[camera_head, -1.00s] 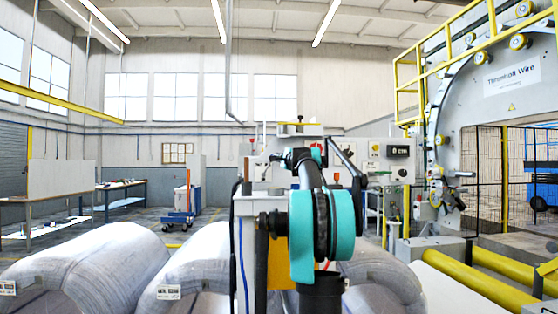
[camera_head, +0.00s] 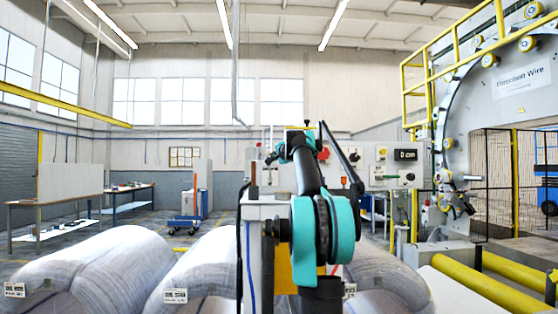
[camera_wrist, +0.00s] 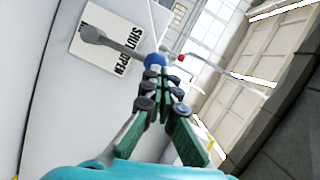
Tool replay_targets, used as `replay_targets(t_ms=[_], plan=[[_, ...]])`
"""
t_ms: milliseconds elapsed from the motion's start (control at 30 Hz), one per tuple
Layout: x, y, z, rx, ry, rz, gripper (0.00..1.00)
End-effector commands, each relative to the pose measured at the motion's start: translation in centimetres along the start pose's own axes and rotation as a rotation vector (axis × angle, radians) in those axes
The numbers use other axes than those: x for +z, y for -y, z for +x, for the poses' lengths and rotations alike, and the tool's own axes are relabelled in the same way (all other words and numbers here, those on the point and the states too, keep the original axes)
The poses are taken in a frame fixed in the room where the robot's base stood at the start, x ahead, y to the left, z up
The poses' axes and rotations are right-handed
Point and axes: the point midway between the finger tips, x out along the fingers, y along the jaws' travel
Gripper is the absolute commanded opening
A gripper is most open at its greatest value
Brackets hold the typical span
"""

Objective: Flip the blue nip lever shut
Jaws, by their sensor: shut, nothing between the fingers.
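In the wrist view, a grey lever arm with a blue ball knob (camera_wrist: 155,60) at its end lies across a white placard (camera_wrist: 105,47) printed SHUT and OPEN. The other, rounded end of the arm is at upper left, on a pale panel. My gripper (camera_wrist: 160,72) is shut, with its green fingertips close together at the blue knob. The knob shows just beyond the tips; I cannot tell whether they touch it. Nothing shows between the fingers. In the head view my arm hides the gripper, and I cannot make out the lever.
A thin rod with a red tip (camera_wrist: 181,57) stands right of the knob. In the head view, wrapped coils (camera_head: 105,262) lie in front, a control panel (camera_head: 395,165) stands behind my arm, and yellow rollers (camera_head: 480,288) and a large ring machine (camera_head: 470,110) are at right.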

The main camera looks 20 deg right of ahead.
Motion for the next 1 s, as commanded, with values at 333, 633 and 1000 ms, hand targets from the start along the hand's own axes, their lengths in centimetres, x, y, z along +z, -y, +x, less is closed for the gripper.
replay_targets(t_ms=[333, 633, 1000], plan=[[2.3, 0.7, 0.7, 0.074, 0.001, -0.227, 0.00], [3.1, 0.7, 1.0, 0.072, -0.001, -0.220, 0.00], [3.3, 0.7, 1.1, 0.072, -0.001, -0.218, 0.00]])
